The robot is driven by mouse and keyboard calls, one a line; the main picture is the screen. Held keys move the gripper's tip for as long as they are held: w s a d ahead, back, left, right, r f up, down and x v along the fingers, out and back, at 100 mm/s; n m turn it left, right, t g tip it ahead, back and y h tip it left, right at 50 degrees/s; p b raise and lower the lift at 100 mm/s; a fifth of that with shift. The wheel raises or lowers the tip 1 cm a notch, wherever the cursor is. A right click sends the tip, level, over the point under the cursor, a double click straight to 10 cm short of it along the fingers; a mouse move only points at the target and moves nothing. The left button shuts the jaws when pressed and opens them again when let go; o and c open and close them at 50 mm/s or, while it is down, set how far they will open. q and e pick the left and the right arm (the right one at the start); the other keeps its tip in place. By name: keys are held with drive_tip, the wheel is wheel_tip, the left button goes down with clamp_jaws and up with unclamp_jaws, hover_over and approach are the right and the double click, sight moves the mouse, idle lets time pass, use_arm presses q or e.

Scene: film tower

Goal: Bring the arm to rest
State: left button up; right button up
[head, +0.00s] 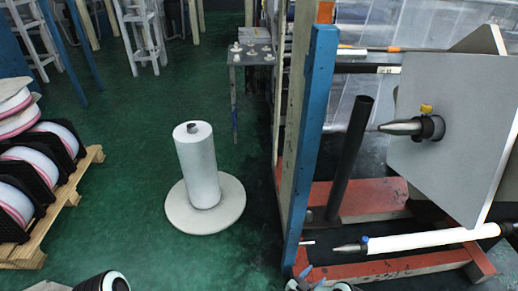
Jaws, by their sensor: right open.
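My right gripper (303,279) shows only in part at the bottom edge of the head view, near the foot of the blue post. It is open, and I see nothing held in it. It is low in the picture, in front of the red floor frame. A part of my own left arm shows at the bottom left edge, but its gripper is out of view.
A white film roll (197,168) stands upright on a round pale base (232,203) on the green floor. The blue post (312,140) and red frame (375,268) stand at right. A pallet (62,208) with reels is at left.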

drive_tip(key=s+a+f+n+g+y, duration=0.3)
drive_tip(key=s+a+f+n+y, duration=0.1)
drive_tip(key=s+f+y, duration=0.5)
drive_tip(key=s+a+n+g+y, duration=0.15)
drive_tip(key=s+g+y, duration=0.3)
drive_tip(key=s, duration=0.85)
drive_tip(key=s+a+r+g+y, duration=0.1)
drive_tip(key=s+r+g+y, duration=0.2)
drive_tip(key=s, duration=0.7)
use_arm(q)
wheel_tip(320, 180, up, 12)
drive_tip(key=w+p, duration=0.1)
drive_tip(key=p, duration=1.1)
drive_tip(key=shift+w+d+f+g, duration=0.15)
drive_tip(key=shift+d+f+g, duration=0.05)
drive_tip(key=shift+d+g, duration=0.1)
use_arm(e)
wheel_tip(320, 180, up, 12)
drive_tip(key=g+h, duration=0.1)
drive_tip(key=shift+w+a+g, duration=0.15)
drive_tip(key=shift+w+g, duration=0.15)
drive_tip(key=shift+g, duration=0.05)
use_arm(q)
drive_tip(key=c, duration=0.3)
use_arm(e)
drive_tip(key=shift+c, duration=1.2)
drive_tip(key=shift+s, duration=0.1)
use_arm(q)
drive_tip(key=shift+d, duration=0.15)
